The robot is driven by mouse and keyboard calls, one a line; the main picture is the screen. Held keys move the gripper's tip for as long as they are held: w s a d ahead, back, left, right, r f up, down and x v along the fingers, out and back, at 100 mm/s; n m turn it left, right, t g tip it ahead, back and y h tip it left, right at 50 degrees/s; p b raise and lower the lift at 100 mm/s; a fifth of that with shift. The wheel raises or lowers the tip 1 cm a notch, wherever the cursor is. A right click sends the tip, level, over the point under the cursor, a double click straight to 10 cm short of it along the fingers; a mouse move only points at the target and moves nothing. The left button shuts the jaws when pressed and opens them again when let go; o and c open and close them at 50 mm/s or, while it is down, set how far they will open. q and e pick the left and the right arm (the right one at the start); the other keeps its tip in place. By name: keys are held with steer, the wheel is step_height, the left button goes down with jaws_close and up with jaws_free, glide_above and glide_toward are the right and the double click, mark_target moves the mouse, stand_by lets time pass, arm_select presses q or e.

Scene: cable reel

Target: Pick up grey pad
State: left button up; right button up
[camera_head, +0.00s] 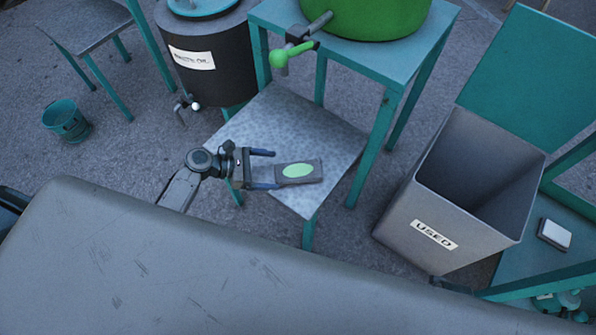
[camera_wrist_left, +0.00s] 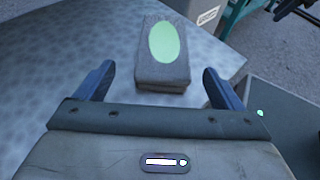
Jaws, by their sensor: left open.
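The grey pad (camera_head: 312,171) is a small dark grey block with a light green oval on top. It lies on the pale, speckled lower shelf (camera_head: 285,115) of a teal stand. My left gripper (camera_head: 268,169) is open, with its blue fingers pointing at the pad's near end. In the left wrist view the pad (camera_wrist_left: 165,68) lies just ahead of the open fingers (camera_wrist_left: 158,85), lined up roughly between them. Nothing is held. My right gripper does not show clearly in either view.
A grey bin (camera_head: 398,222) labelled USED stands open at the right. A green tank (camera_head: 378,15) with a tap sits on the teal stand above the shelf. A dark barrel (camera_head: 225,75) stands at upper left. A stand leg (camera_head: 372,150) rises right of the pad.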

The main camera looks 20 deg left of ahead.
mark_target(290, 172)
arm_select(q)
steer(key=x, duration=0.7)
steer(key=shift+s+d+r, duration=0.15)
steer(key=shift+d+r, duration=0.05)
steer(key=shift+d, duration=0.05)
steer(key=c, duration=1.1)
steer(key=shift+c, duration=0.2)
